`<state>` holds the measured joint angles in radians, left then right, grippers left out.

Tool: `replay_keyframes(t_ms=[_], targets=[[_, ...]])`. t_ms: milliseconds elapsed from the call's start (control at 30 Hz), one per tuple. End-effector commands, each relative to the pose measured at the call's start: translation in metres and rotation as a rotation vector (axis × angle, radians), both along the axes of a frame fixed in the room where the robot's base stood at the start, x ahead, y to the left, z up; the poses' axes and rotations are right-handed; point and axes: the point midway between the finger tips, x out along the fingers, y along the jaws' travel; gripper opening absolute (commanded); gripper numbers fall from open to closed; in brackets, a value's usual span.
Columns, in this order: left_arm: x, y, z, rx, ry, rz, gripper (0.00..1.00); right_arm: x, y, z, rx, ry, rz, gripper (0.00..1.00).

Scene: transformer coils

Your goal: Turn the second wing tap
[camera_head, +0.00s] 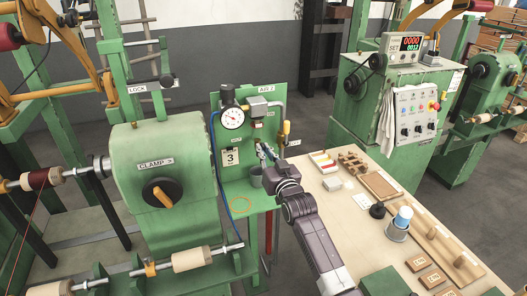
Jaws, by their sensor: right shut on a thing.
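A green panel marked AIR 2 (272,100) stands at the middle of the head view, with a round pressure gauge (232,118) and a grey pipe (282,106) on it. My right arm reaches up from the lower right. Its gripper (265,153) is at the lower part of this panel, above a small grey cup. The gripper is shut on what seems to be the wing tap there. The jaws mostly hide the tap, so its angle cannot be told. A yellow-handled fitting (286,127) is just to the right on the pipe. My left gripper is out of view.
A green winding machine marked CLAMP (160,190) with a black and orange knob stands close on the left. A pale workbench (345,205) with trays, a blue-topped cup (401,219) and wooden parts lies to the right. A green control cabinet (395,100) stands behind it.

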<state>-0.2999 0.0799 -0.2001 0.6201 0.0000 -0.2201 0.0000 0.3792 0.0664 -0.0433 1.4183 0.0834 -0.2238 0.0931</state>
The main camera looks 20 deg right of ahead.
Motion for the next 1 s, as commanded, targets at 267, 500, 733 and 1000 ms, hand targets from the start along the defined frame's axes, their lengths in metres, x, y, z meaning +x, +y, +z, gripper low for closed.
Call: replay_keyframes(t_ms=[267, 500, 733, 1000], targets=[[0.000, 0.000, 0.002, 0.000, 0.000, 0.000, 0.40, 0.000, -0.003, -0.001, 0.223, 0.008, -0.001, 0.00], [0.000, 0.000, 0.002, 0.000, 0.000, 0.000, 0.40, 0.000, -0.006, -0.002, 0.451, 0.016, -0.001, 0.00], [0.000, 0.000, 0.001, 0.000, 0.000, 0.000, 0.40, 0.000, -0.008, -0.004, 0.671, 0.023, -0.001, 0.00], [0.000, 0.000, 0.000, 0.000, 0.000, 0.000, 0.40, 0.000, -0.011, -0.007, 0.928, 0.032, -0.001, 0.00]])
